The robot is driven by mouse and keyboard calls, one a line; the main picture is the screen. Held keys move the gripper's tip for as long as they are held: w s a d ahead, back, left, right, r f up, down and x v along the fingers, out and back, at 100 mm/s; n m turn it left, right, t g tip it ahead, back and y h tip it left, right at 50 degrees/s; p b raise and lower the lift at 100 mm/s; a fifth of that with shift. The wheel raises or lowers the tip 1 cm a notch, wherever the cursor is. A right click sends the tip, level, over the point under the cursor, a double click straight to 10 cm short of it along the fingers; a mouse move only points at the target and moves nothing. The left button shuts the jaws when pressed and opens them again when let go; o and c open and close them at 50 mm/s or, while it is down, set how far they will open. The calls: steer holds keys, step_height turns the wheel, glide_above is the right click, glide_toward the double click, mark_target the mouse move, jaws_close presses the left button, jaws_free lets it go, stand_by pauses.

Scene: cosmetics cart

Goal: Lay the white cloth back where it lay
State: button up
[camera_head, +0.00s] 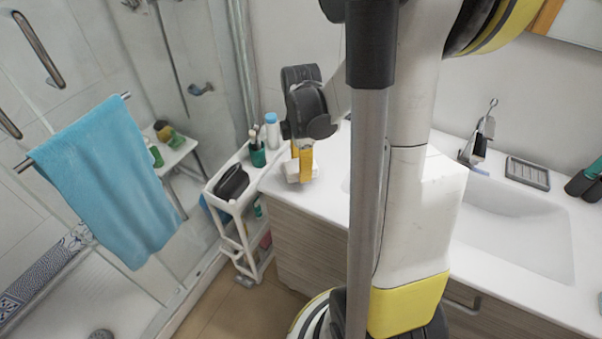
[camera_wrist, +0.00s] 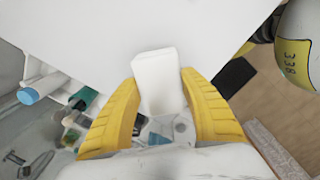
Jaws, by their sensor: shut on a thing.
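The white cloth (camera_head: 292,172) is a small pale folded block at the left end of the white counter, below my gripper (camera_head: 303,162). In the wrist view the cloth (camera_wrist: 157,72) stands between the two yellow fingers of my gripper (camera_wrist: 160,84). The fingers are shut on it from both sides. It is over or at the counter's edge; whether it touches the counter I cannot tell. My fingers hide part of the cloth in the head view.
A white cart (camera_head: 226,203) stands left of the counter (camera_head: 328,190), with a dark container (camera_head: 232,183), a green cup (camera_head: 257,156) and a blue-capped bottle (camera_head: 272,132) on top. A blue towel (camera_head: 112,180) hangs at left. A sink (camera_head: 510,232) is at right.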

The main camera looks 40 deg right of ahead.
steer(key=shift+f, duration=0.9)
steer(key=shift+f, duration=0.1)
steer(key=o, duration=1.1)
steer(key=shift+b, duration=0.3)
step_height(320, 180, up, 12)
steer(key=p, duration=0.4)
steer(key=shift+p, duration=0.35)
steer(key=s+a+r+m+t, duration=0.2)
steer(key=a+m, duration=0.4)
steer(key=a, duration=0.4)
steer(key=s+a+r+m+t, duration=0.3)
steer(key=a+r+m+t, duration=0.2)
steer(key=a, duration=0.5)
steer(key=shift+s+r+m, duration=0.15)
steer(key=shift+r+m, duration=0.35)
steer(key=shift+m, duration=0.4)
